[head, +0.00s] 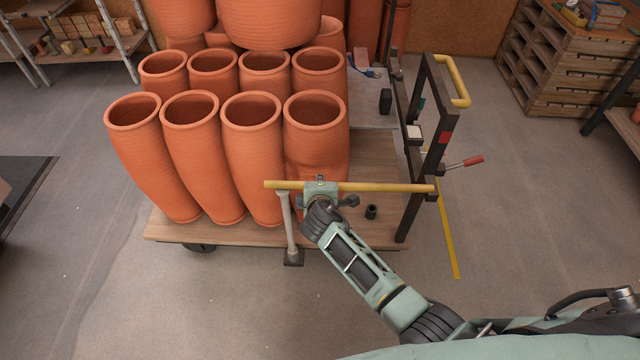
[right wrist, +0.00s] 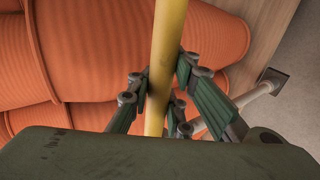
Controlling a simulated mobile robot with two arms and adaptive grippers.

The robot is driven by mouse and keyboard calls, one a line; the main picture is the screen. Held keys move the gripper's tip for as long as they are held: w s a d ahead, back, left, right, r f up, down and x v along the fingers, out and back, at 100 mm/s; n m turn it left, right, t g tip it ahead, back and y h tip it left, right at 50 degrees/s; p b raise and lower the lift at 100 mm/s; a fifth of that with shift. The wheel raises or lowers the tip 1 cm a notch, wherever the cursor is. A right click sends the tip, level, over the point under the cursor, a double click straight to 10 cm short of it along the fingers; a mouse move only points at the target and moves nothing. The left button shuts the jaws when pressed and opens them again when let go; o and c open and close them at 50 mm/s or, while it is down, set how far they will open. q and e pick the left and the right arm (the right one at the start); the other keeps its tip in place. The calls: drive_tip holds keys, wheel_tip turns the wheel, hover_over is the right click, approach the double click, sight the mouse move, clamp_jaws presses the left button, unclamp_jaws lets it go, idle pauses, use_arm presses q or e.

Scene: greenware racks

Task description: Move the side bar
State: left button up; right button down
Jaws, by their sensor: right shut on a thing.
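The side bar (head: 390,187) is a long yellow bar lying roughly level across the near side of the cart, in front of the pots. Its right end meets the cart's dark upright frame (head: 411,205). Its left end lies by the top of a grey post (head: 291,228); I cannot tell whether they touch. My right gripper (head: 319,186) is shut on the bar, left of its middle. In the right wrist view the bar (right wrist: 168,35) runs between the green fingers (right wrist: 165,88). My left gripper is not in view.
Several tall terracotta pots (head: 252,150) stand close behind the bar on the wooden cart deck (head: 375,160). A red-handled lever (head: 466,162) sticks out right of the frame. A small black cylinder (head: 371,211) sits on the deck. The floor in front is clear.

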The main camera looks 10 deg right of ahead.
drive_tip(key=shift+s+a+f, duration=0.15)
drive_tip(key=shift+s+f, duration=0.15)
drive_tip(key=c, duration=2)
unclamp_jaws()
drive_tip(key=o, duration=0.4)
drive_tip(key=shift+r, duration=0.25)
drive_tip(key=shift+w, duration=0.1)
drive_tip(key=shift+r, duration=0.1)
drive_tip(key=v, duration=1.2)
